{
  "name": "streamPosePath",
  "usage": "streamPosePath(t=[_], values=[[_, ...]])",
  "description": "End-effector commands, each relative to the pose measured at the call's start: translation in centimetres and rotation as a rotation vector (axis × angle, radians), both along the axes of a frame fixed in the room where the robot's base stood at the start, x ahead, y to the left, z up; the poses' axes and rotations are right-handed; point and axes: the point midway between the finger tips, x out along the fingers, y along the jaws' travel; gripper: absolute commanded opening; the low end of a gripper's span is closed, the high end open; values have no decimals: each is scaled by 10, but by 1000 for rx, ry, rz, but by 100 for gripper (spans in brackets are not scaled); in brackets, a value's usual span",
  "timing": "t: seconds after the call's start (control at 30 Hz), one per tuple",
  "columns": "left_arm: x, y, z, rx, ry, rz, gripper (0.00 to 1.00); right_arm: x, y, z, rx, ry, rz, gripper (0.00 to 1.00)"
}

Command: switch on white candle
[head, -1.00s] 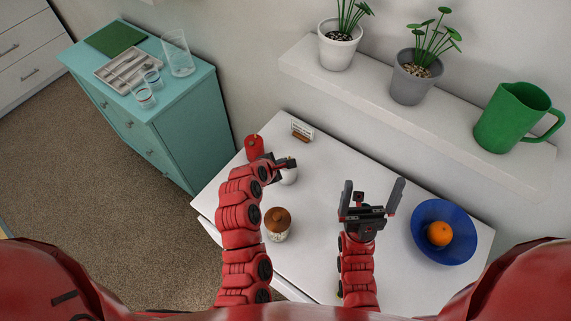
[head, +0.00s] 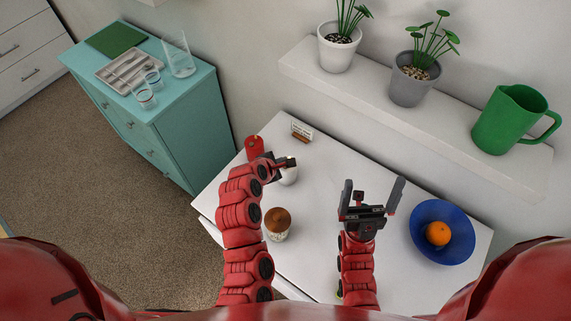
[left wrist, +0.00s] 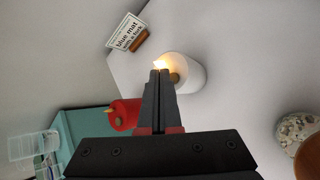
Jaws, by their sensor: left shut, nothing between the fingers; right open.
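The white candle (head: 289,177) stands on the white table, partly hidden by my left gripper (head: 291,163). In the left wrist view the white candle (left wrist: 190,72) shows a bright yellow-orange flame at its tip and a small brown-gold spot on its top. My left gripper (left wrist: 160,74) is shut and empty. Its fingertips are at the candle's top, beside the spot; I cannot tell whether they touch it. My right gripper (head: 371,192) is open and empty above the table, left of the blue bowl.
A red candle (head: 254,147) stands close behind my left gripper. A small sign (head: 302,130), a brown-lidded jar (head: 277,224) and a blue bowl (head: 426,214) with an orange (head: 438,233) are on the table. A shelf (head: 420,122) overhangs the back.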

Motion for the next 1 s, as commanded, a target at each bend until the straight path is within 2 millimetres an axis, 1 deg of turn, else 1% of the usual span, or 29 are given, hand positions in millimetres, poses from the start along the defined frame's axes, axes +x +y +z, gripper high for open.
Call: streamPosePath(t=[0.17,0.63,0.73,1.0], values=[[0,0,7,-1,-1,0,0,0,0,5,0,0,0,100],[1,0,58,-1,-3,2,0,0,0,43,0,0,0,100],[0,0,62,-1,-1,0,0,0,0,46,0,0,0,100],[0,0,60,-1,0,-1,0,0,0,44,0,0,0,100]])
